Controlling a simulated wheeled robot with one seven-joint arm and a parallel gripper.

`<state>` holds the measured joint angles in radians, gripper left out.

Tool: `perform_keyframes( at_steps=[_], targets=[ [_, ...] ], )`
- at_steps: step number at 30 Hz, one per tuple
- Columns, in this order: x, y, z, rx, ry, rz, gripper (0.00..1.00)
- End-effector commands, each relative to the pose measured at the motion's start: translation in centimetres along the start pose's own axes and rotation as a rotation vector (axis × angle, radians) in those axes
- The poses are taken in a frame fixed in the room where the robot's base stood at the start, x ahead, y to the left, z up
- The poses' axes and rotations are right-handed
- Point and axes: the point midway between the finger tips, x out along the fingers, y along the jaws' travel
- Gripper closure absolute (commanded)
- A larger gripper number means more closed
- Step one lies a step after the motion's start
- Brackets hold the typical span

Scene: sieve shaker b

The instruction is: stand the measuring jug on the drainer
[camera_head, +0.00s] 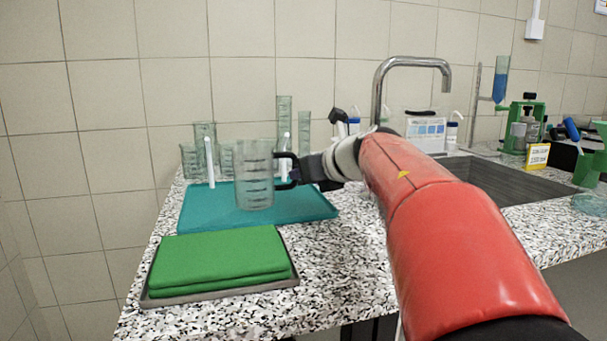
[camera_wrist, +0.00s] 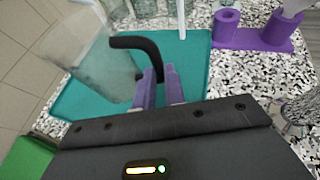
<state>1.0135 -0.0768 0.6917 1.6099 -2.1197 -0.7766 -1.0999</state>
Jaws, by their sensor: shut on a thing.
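The measuring jug (camera_head: 254,178) is clear with dark graduation marks and a black handle. My gripper (camera_head: 290,170) is shut on its handle from the right. In the wrist view the gripper's purple fingers (camera_wrist: 160,90) close around the black handle (camera_wrist: 140,43), and the clear jug body (camera_wrist: 92,70) is at the left. The jug looks upright in the head view, over the teal drainer (camera_head: 300,208). I cannot tell whether its base touches the drainer. The drainer also shows in the wrist view (camera_wrist: 190,62). Two white pegs (camera_head: 210,165) stand on the drainer.
Several clear beakers and cylinders (camera_head: 205,135) stand behind the drainer. A folded green cloth (camera_head: 220,255) lies on a grey tray in front. A sink (camera_head: 475,180) with a faucet (camera_head: 378,85) is at right. A purple holder (camera_wrist: 252,30) is beside the drainer.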

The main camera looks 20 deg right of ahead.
Motion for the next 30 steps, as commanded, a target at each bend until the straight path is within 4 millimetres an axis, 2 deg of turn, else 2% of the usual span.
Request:
perform_keyframes(
  at_steps=[10,11,15,25,30],
  targets=[
    [0.2,0.0,-0.4,-0.001,0.000,0.001,1.00],
    [0.1,0.0,-0.3,-0.001,0.000,0.000,0.85],
    [0.1,0.0,-0.3,-0.001,0.000,0.000,0.67],
    [-0.1,0.0,-0.2,-0.001,0.000,0.000,0.67],
    [-2.3,0.0,-0.2,-0.003,-0.001,-0.003,0.67]
  ],
)
